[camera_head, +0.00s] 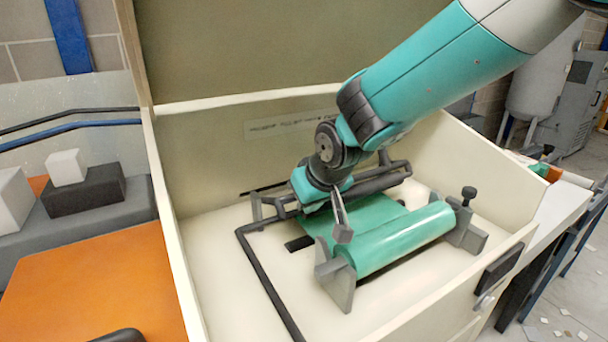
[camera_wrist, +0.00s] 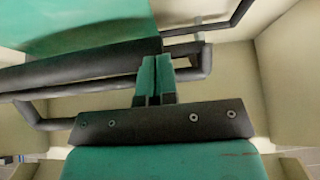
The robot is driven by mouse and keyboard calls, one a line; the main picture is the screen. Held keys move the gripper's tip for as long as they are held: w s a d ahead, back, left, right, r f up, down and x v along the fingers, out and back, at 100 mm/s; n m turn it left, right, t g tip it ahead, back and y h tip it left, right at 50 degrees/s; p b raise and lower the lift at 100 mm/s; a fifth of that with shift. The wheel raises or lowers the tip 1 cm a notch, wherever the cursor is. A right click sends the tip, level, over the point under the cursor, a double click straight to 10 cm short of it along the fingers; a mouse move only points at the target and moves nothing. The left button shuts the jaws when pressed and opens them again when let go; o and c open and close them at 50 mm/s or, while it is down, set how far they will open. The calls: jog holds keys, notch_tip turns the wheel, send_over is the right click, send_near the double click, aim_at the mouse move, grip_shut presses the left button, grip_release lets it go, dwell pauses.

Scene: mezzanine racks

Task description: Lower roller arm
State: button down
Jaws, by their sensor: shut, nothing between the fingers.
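The roller arm (camera_head: 378,183) is a dark grey bar with a cylinder, at the back inside an open cream box. A large green roller (camera_head: 400,240) lies in front of it between grey end brackets, with a green sheet (camera_head: 375,222) running behind it. My gripper (camera_wrist: 155,62) is shut and empty, its fingers together. In the wrist view the fingertips overlap the right part of the dark cylinder (camera_wrist: 75,68); I cannot tell whether they touch. In the head view my wrist hides part of the roller arm and the fingertips are hard to make out.
The cream box's walls (camera_head: 520,240) surround the mechanism, and its lid (camera_head: 270,45) stands raised behind. A dark bent rod (camera_head: 262,270) runs along the left of the box floor. Left of the box are an orange surface (camera_head: 100,285) and a dark block (camera_head: 85,190).

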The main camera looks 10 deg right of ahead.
jog(key=shift+s+d+f+b, duration=0.1)
jog(key=shift+s+f+b, duration=0.05)
jog(key=shift+f+b, duration=0.3)
jog(key=shift+s+d+f+b, duration=0.1)
jog(key=shift+s+f+b, duration=0.1)
jog(key=shift+f, duration=0.35)
jog(key=s+d+f+v, duration=0.1)
jog(key=s+v, duration=0.1)
jog(key=v, duration=1)
jog(key=shift+s+p, duration=0.3)
jog(key=shift+s, duration=0.1)
jog(key=shift+d, duration=0.1)
